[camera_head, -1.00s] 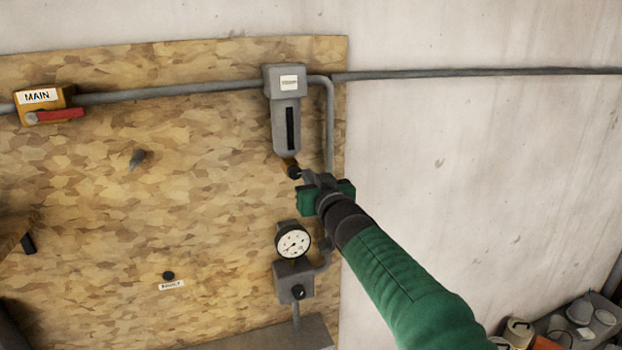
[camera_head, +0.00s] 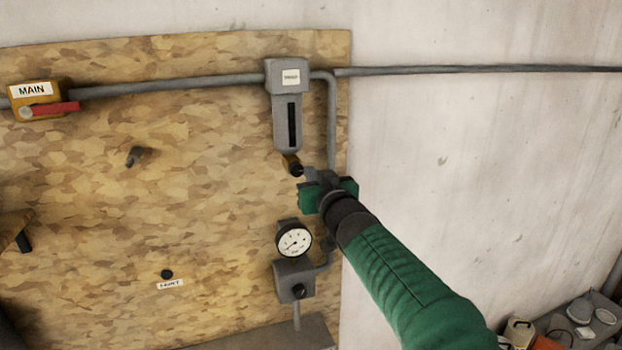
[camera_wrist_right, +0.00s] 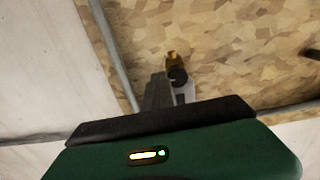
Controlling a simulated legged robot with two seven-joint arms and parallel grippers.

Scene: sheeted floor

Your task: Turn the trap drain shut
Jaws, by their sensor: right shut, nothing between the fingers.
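The trap is a grey housing (camera_head: 287,120) with a dark slot, mounted on the board. Its drain is a small brass fitting (camera_head: 290,160) with a black knob (camera_head: 297,170) under the housing. The drain also shows in the right wrist view (camera_wrist_right: 173,57), just beyond the fingertips. My right gripper (camera_head: 309,174) is shut and empty, close beside the knob on its right. It also shows in the right wrist view (camera_wrist_right: 171,88); whether it touches the knob is unclear. My left gripper is not in view.
A grey pipe (camera_head: 331,125) runs down close behind my right gripper. A pressure gauge (camera_head: 294,242) and a grey block with a black knob (camera_head: 294,281) sit below. A yellow MAIN valve with a red lever (camera_head: 55,110) is at upper left. Cluttered items stand at lower right.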

